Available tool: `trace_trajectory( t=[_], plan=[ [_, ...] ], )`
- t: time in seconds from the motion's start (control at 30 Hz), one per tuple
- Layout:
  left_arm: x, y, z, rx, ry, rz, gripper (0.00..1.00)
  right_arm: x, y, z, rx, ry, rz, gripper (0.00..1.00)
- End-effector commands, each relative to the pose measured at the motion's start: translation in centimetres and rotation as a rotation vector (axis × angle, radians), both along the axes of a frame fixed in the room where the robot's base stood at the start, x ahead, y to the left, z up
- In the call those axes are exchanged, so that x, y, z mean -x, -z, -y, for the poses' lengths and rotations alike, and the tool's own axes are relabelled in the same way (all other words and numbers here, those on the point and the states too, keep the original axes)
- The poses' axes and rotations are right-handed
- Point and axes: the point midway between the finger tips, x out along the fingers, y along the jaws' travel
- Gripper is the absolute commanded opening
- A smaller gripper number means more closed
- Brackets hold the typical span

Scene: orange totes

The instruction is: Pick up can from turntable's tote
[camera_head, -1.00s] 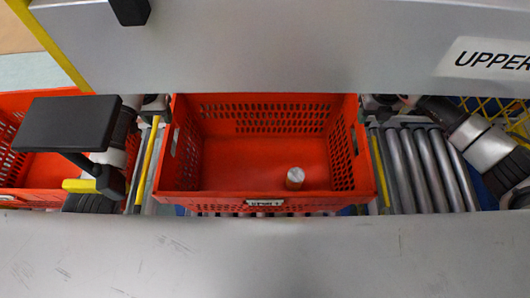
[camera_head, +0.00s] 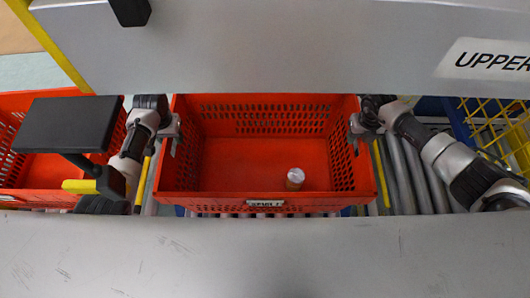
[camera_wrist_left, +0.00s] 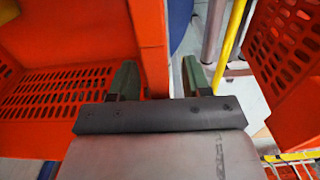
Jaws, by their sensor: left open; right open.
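The can (camera_head: 295,179), small with a pale top and a brownish side, stands upright on the floor of the middle orange tote (camera_head: 265,196), near its front right. My left gripper (camera_head: 177,133) is at the tote's left wall. In the left wrist view its two fingers (camera_wrist_left: 158,78) are apart, with an orange tote wall edge between them; I cannot tell whether they touch it. My right gripper (camera_head: 355,133) is open at the tote's right wall. Both grippers are well away from the can.
A second orange tote (camera_head: 12,185) is at the left, partly behind a dark flat panel (camera_head: 68,124). Metal rollers (camera_head: 412,172) run to the right of the middle tote. Grey beams cross above (camera_head: 280,50) and below (camera_head: 260,255). A yellow wire basket (camera_head: 497,125) is at the right.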

Motion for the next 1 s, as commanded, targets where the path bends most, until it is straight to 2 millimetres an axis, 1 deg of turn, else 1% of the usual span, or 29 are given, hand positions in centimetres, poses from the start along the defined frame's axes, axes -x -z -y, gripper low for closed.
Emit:
trace_trajectory(
  t=[0.17, 0.27, 0.4, 0.5, 1.0],
  plan=[
    [-0.02, -0.03, 0.01, 0.000, 0.000, 0.000, 0.48, 0.00, -0.01, -0.02, 0.000, 0.000, 0.000, 0.48],
    [-0.02, -0.04, 0.01, 0.000, 0.000, 0.000, 0.34, 0.00, -0.02, -0.03, -0.001, 0.000, 0.000, 0.34],
    [-0.02, -0.05, 0.00, 0.000, 0.000, 0.000, 0.13, -0.01, -0.04, -0.03, -0.001, 0.000, 0.000, 0.13],
    [-0.02, -0.05, 0.00, 0.000, 0.000, 0.000, 0.00, -0.02, -0.05, -0.03, -0.001, 0.000, 0.000, 0.00],
    [-0.02, -0.08, -0.01, -0.001, 0.000, 0.000, 0.00, -0.03, -0.08, -0.03, 0.000, 0.000, 0.000, 0.00]
  ],
)
